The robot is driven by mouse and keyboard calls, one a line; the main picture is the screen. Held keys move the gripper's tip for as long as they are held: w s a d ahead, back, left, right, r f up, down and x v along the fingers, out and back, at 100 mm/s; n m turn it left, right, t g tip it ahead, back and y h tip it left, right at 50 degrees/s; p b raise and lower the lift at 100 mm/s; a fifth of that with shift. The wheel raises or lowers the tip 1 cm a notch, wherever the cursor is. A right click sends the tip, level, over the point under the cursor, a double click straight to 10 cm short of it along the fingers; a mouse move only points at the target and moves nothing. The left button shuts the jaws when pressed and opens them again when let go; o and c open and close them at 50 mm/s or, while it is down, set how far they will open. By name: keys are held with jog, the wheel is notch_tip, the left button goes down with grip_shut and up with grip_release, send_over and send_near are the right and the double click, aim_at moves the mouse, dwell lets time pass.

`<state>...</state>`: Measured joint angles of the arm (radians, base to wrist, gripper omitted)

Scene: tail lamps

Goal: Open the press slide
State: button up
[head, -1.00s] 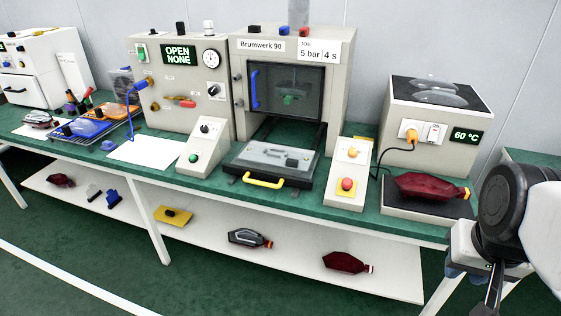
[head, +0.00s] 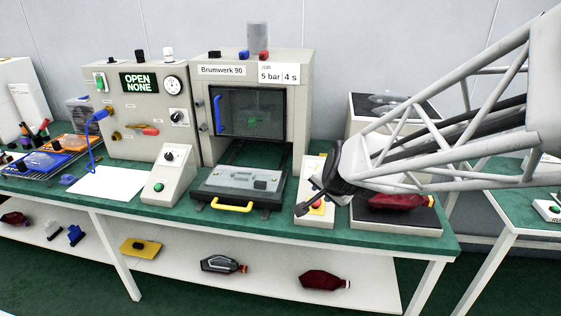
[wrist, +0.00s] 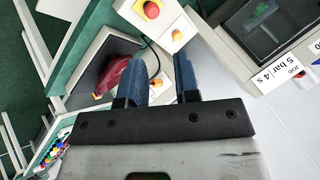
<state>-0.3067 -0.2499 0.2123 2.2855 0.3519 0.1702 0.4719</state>
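The press (head: 290,75) is labelled Brumwerk 90. Its slide (head: 212,181) sits out in front of the press opening on the bench, with a grey plate on it and a yellow handle (head: 232,207) at its front edge. The dark window of the press (head: 247,112) is above the slide, with a blue handle (head: 218,114) at its left. My gripper (head: 304,207) is to the right of the slide, over the small button box, apart from the yellow handle. In the wrist view its two blue fingers (wrist: 161,72) are apart with nothing between them.
The button box (head: 313,163) with a red button stands right of the slide; my arm partly hides it. A dark red lamp (head: 405,201) lies on the heater station at right. A sloped box (head: 171,177) with a green button stands left of the slide. The display (head: 140,82) reads OPEN NONE.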

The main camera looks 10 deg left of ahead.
jog(key=w+a+f+m+t, duration=0.2)
jog(key=w+a+f+m, duration=0.15)
jog(key=w+a, duration=0.4)
jog(key=m+t+h, duration=0.3)
jog(key=m+t, duration=0.3)
jog(key=m, duration=0.3)
send_near(230, 209)
jog(key=shift+w+a+f, duration=0.1)
jog(key=shift+w+a, duration=0.1)
jog(key=shift+w, duration=0.85)
jog(key=shift+w, duration=0.15)
jog(key=shift+w+f, duration=0.25)
jog(key=shift+w, duration=1)
jog(key=shift+w+f, duration=0.3)
jog(key=shift+w, duration=0.9)
jog(key=shift+w+f, duration=0.25)
jog(key=shift+w, duration=1)
grip_shut()
